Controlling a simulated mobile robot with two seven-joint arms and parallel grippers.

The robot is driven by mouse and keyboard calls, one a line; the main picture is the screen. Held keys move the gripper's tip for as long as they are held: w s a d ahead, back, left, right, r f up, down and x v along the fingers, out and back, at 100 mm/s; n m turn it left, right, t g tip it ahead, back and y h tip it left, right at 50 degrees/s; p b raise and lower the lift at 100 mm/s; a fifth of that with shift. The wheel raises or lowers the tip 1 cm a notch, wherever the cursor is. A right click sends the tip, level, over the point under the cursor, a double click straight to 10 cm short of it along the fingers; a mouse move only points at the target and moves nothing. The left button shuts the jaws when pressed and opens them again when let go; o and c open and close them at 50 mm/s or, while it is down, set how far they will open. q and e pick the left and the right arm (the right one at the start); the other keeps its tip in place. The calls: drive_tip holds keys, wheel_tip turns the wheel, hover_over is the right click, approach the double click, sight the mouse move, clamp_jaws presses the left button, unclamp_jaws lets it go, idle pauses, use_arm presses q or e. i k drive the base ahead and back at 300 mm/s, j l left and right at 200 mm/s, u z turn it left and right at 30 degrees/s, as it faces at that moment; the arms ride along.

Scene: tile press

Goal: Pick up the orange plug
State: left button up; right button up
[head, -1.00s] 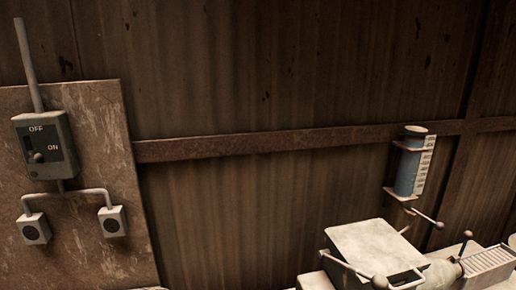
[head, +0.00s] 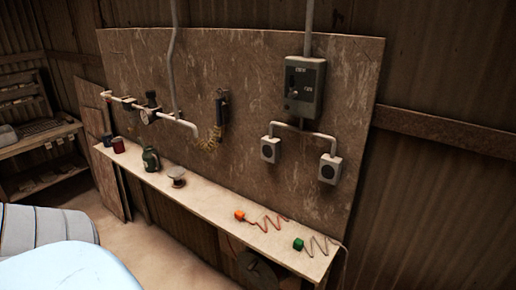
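The orange plug (head: 239,215) lies on a narrow wooden shelf (head: 205,203) against the wall board. A coiled orange cord runs from it to the right along the shelf. Neither of my grippers shows in the head view, and nothing is touching the plug.
A green plug (head: 298,244) with a coiled cord lies right of the orange one. A spool (head: 177,176), a green jug (head: 151,159) and a red mug (head: 118,145) stand further left. Two sockets (head: 270,149) and a switch box (head: 304,87) are mounted above.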

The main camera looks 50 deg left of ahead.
sight(239, 215)
drive_tip(key=u, duration=1.7)
